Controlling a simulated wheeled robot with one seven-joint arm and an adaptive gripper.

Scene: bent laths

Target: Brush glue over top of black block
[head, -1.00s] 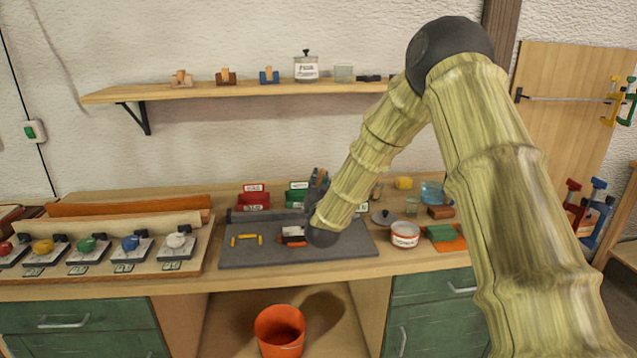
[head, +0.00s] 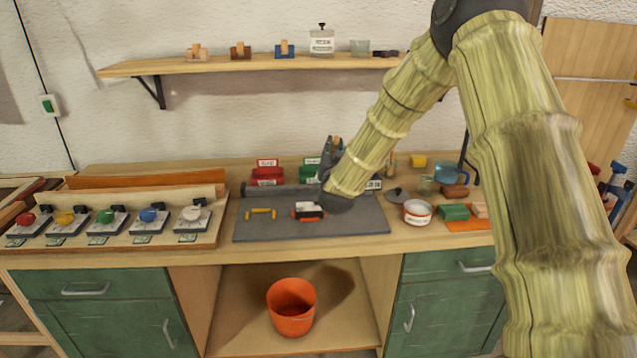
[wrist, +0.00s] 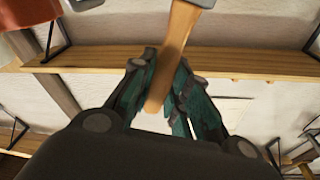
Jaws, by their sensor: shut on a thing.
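The black block (head: 311,214) lies on the dark mat (head: 270,228), with white over much of its top and orange at its lower edge. I cannot tell whether the white is glue. My gripper (head: 331,162) is just behind and right of the block, partly hidden by my arm. In the wrist view my gripper (wrist: 163,82) is shut on the wooden handle of the brush (wrist: 174,48); the bristles are out of that view. Whether the brush touches the block is hidden. The open glue tin (head: 417,214) stands right of the mat.
Yellow pieces (head: 261,212) lie left of the block. Red (head: 267,177) and green (head: 309,174) bins stand behind the mat. A lid (head: 397,195), green block (head: 454,212) and blue jug (head: 446,173) are to the right.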

